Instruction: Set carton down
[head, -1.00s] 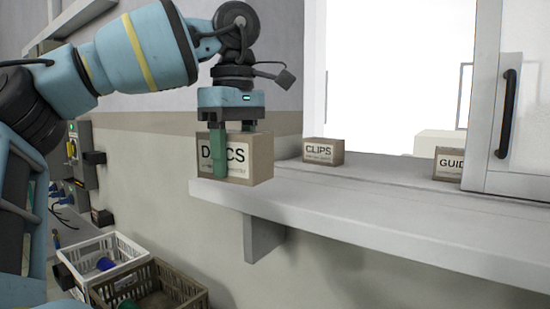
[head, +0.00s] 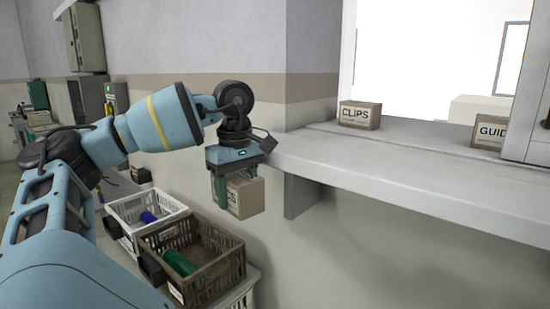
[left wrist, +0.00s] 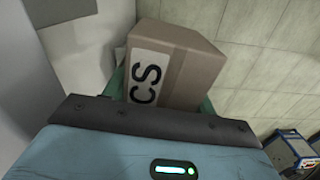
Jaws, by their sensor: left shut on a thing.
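A brown carton (head: 246,195) with a white label hangs in my left gripper (head: 220,190), which is shut on it. In the head view the carton is in the air, just left of the shelf end and below the shelf's top, apart from any surface that I can make out. In the left wrist view the carton (left wrist: 180,65) sits between the green fingers, and its label shows the letters "CS". The floor shows behind it. My right gripper is not in view.
The grey shelf (head: 400,170) bears a CLIPS carton (head: 359,115) and a GUID-labelled carton (head: 488,132), with free room between them. A white crate (head: 125,212) and a brown crate (head: 222,245) stand below, holding a blue and a green thing.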

